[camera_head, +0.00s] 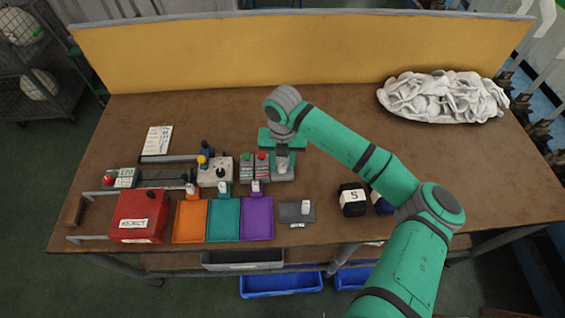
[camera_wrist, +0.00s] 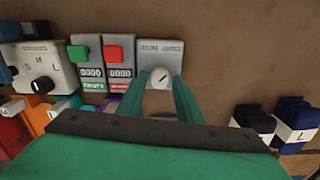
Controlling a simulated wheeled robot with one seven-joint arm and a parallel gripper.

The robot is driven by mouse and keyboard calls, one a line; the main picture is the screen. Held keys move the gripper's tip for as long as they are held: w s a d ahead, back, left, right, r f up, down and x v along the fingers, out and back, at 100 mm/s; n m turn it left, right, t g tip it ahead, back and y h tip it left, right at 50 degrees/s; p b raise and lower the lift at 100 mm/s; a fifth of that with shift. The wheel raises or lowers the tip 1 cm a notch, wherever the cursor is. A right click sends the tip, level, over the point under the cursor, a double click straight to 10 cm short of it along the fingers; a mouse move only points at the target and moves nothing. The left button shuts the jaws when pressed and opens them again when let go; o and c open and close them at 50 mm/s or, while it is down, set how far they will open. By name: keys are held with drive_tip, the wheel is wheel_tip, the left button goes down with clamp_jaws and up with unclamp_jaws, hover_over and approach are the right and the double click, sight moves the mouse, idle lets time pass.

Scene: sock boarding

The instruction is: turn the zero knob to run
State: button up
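The zero knob (camera_wrist: 160,77) is a small white round knob with a dark pointer line, tilted up to the right. It sits on a grey panel (camera_wrist: 160,50) with printed words along its top, which are hard to read. The same panel shows in the head view (camera_head: 283,172), below my wrist. My gripper (camera_wrist: 161,80) points down at the panel, its two green fingers on either side of the knob. The fingers look apart, with a slight gap at the knob; contact is not clear.
Two counter boxes with a green button (camera_wrist: 77,53) and a red button (camera_wrist: 113,53) stand close left of the panel. Further left is a size-selector box (camera_wrist: 40,68). Black (camera_head: 352,200) and navy bundles lie to the right. The table's right middle is clear.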

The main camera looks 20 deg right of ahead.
drive_tip(key=c, duration=0.8)
drive_tip(key=shift+o, duration=0.2)
drive_tip(key=shift+n, duration=0.3)
drive_tip(key=n, duration=0.3)
drive_tip(key=shift+d+n, duration=0.1)
drive_tip(key=shift+n, duration=0.3)
drive_tip(key=n, duration=0.4)
drive_tip(key=shift+n, duration=0.3)
drive_tip(key=n, duration=0.8)
drive_tip(key=shift+n, duration=0.6)
